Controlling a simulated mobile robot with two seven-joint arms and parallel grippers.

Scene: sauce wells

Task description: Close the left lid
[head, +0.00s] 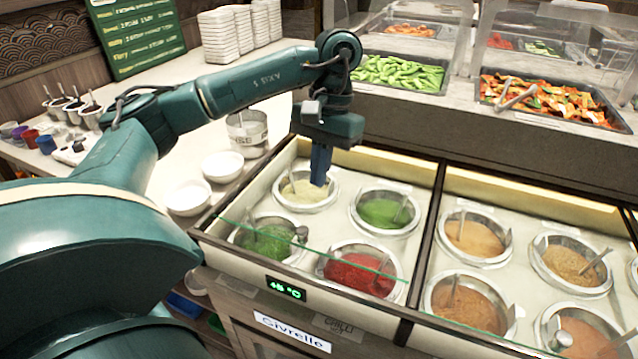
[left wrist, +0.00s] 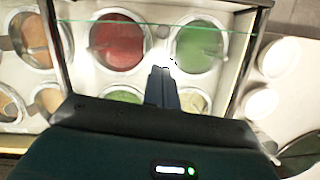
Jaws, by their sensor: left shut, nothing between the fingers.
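The left lid (head: 312,248) is a clear glass pane. The edge also crosses the top of the left wrist view (left wrist: 150,22). The pane's full extent is hard to make out. My left gripper (head: 320,184) points down over the back of this compartment, by the pale sauce pot (head: 300,194). It is shut and empty. Its fingers show in the left wrist view (left wrist: 160,72), apart from the green edge. My right gripper is not in view.
Below the lid edge are a green sauce pot (head: 268,241) and a red sauce pot (head: 352,270). Another green pot (head: 380,211) is at the back. A divider (head: 428,235) separates the right compartment. White bowls (head: 222,165) stand left; food trays (head: 398,73) stand behind.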

